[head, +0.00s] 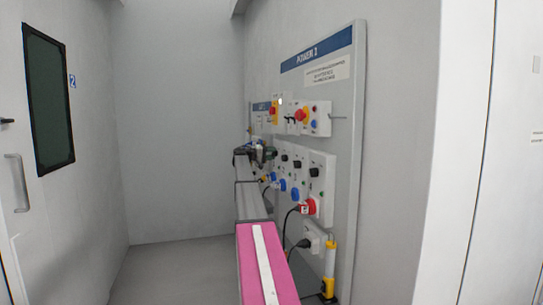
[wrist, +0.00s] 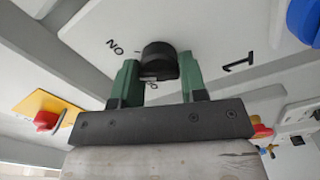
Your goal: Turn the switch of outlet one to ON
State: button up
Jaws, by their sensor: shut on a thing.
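The switch of outlet one is a black round knob (wrist: 160,58) on a light panel. In the wrist view an "ON" label, seen upside down, is at its upper left, and a large "1" is to its right. Another label below the knob is partly hidden. My gripper (wrist: 158,78) has its green fingers on both sides of the knob, shut on it. Which way the knob points I cannot tell. In the head view my gripper (head: 262,154) is at the far end of the row of outlet switches and hides this knob.
The board (head: 349,150) carries several outlet units with black knobs, blue plugs and a red plug (head: 308,206). Red and yellow emergency buttons sit above the row. A yellow-ended device (head: 329,265) stands at the near lower right. Free floor (head: 170,270) lies to the left, before a door.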

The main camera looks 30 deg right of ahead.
jog(key=shift+m, duration=1.9)
jog(key=o, duration=0.9)
jog(key=shift+a, duration=0.1)
jog(key=v, duration=1)
jog(key=shift+w+a, duration=0.15)
jog(key=shift+a, duration=0.15)
